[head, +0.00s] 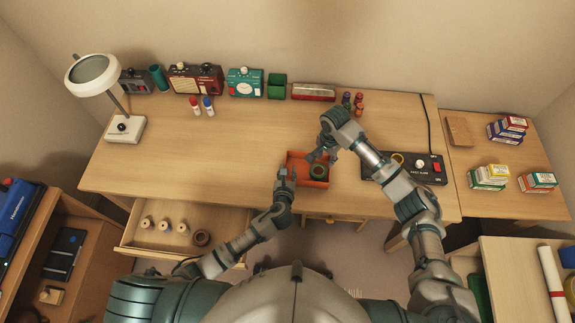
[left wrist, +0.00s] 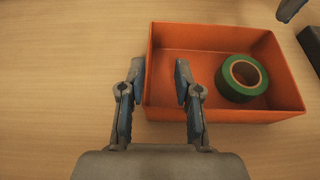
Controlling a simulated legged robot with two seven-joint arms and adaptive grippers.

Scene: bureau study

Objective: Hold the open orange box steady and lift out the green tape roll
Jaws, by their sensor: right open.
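The open orange box (head: 318,185) stands on the desk near its front edge. It also shows in the left wrist view (left wrist: 225,115). The green tape roll (head: 318,178) lies flat inside, toward the box's right end; its pale core shows in the left wrist view (left wrist: 231,89). My left gripper (head: 286,173) is at the box's left wall, fingers apart, one outside the wall and one inside (left wrist: 160,70). I cannot tell whether either finger touches it. My right gripper (head: 318,154) is open and empty, above the box's back side.
Several devices, including a red radio (head: 195,80), line the desk's back. A lamp (head: 122,128) stands at left. An open drawer (head: 165,210) juts out below. The desk left of the box is clear.

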